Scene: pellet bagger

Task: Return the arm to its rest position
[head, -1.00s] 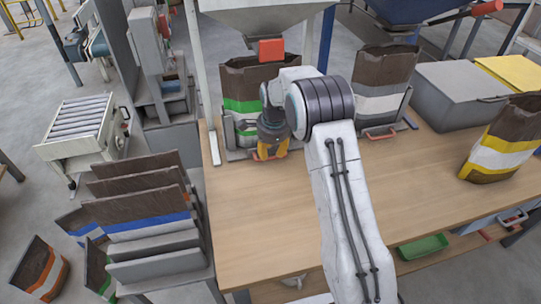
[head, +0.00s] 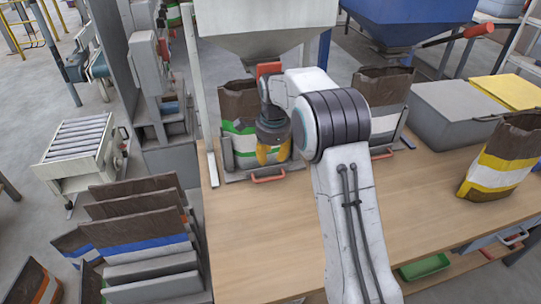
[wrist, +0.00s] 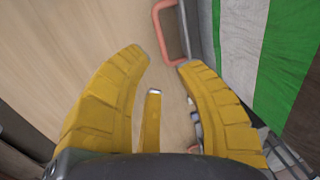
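My arm reaches out over the wooden table (head: 262,230), with its elbow bent. My gripper (head: 273,158) points down in front of the green-striped bag (head: 238,128), which stands in a grey holder under the hopper. The forearm and wrist hide part of the bag.
A second bag (head: 384,90) stands in a holder right of my arm. A yellow-striped bag (head: 502,158) stands at the table's right. The hopper (head: 262,30) hangs close above my wrist. Several bags stand in a rack (head: 155,272) at left. The near tabletop is clear.

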